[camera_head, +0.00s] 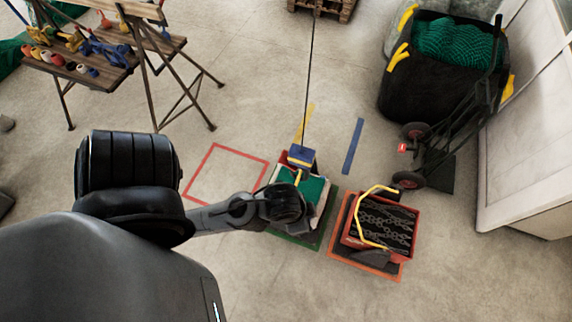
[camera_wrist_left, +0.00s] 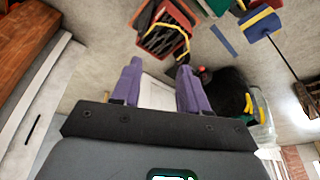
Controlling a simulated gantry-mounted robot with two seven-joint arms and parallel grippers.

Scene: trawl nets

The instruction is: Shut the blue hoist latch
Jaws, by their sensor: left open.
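The blue hoist latch (camera_head: 301,155) is a blue block with a yellow edge, hanging on a thin dark cable. A yellow hook (camera_head: 298,177) shows below it, over a crate with green net (camera_head: 314,188). My left arm's wrist covers part of that crate, just below the latch in the head view, and its fingers are hidden there. In the left wrist view my left gripper (camera_wrist_left: 157,82) has two purple fingers, spread apart with nothing between them. The latch (camera_wrist_left: 260,22) is at the upper right there, apart from the fingers. Whether the latch is open cannot be told.
A red crate of chains (camera_head: 385,222) with a yellow handle stands right of the net crate. A black bin of green net (camera_head: 440,75) and a hand cart (camera_head: 430,150) are at upper right. A wooden table (camera_head: 85,65) is at upper left. An empty red-outlined square (camera_head: 205,154) is clear.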

